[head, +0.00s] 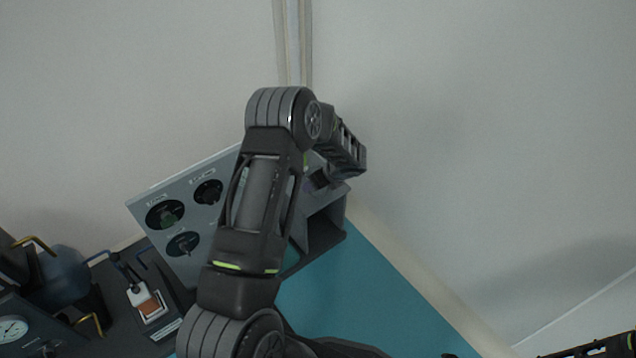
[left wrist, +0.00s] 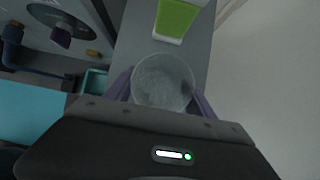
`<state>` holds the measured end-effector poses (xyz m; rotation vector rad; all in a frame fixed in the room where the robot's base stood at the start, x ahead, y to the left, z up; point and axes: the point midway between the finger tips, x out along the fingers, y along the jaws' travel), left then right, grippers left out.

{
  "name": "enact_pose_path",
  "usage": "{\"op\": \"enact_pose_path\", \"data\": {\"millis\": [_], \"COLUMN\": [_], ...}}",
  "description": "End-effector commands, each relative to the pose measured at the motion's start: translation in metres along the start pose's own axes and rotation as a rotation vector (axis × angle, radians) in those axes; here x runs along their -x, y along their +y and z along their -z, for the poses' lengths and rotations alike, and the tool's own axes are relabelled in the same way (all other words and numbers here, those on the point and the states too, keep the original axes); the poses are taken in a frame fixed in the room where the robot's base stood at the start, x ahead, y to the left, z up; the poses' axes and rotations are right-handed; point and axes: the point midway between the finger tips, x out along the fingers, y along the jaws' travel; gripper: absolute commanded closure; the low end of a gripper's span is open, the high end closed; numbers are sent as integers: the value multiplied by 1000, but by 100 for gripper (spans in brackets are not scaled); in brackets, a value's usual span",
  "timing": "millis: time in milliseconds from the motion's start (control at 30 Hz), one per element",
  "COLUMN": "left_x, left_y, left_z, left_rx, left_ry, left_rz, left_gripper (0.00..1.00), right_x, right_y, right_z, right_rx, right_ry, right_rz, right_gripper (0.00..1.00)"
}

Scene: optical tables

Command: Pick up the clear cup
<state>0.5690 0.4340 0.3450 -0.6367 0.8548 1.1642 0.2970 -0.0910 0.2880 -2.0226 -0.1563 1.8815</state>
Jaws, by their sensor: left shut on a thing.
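The clear cup (left wrist: 163,82) shows in the left wrist view as a round, see-through rim seen from above. My left gripper (left wrist: 162,92) has its purple fingers on either side of the cup, shut on it. In the head view my left arm reaches up and bends right, with the left gripper (head: 318,180) by the right end of the grey instrument box; the cup cannot be made out there. My right gripper is not in view; only a dark arm part shows at the lower right corner.
A grey panel box (head: 225,185) with dark dials stands on the teal table (head: 375,290) against the wall. A green and white object (left wrist: 175,18) lies just beyond the cup.

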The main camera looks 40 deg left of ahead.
Motion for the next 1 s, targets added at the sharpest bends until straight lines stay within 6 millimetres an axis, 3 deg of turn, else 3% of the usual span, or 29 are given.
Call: {"op": "enact_pose_path", "data": {"millis": [267, 700, 1000], "left_x": [12, 78, 84], "left_y": [0, 0, 0], "left_z": [-8, -50, -54], "left_rx": [0, 1, -2], "left_ry": [0, -1, 0], "left_rz": [1, 0, -1], "left_gripper": [77, 77, 77], "right_x": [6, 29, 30], "right_y": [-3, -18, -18], "right_z": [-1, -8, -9], "right_rx": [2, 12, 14], "right_ry": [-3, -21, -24], "right_rz": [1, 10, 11], "right_gripper": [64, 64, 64]}}
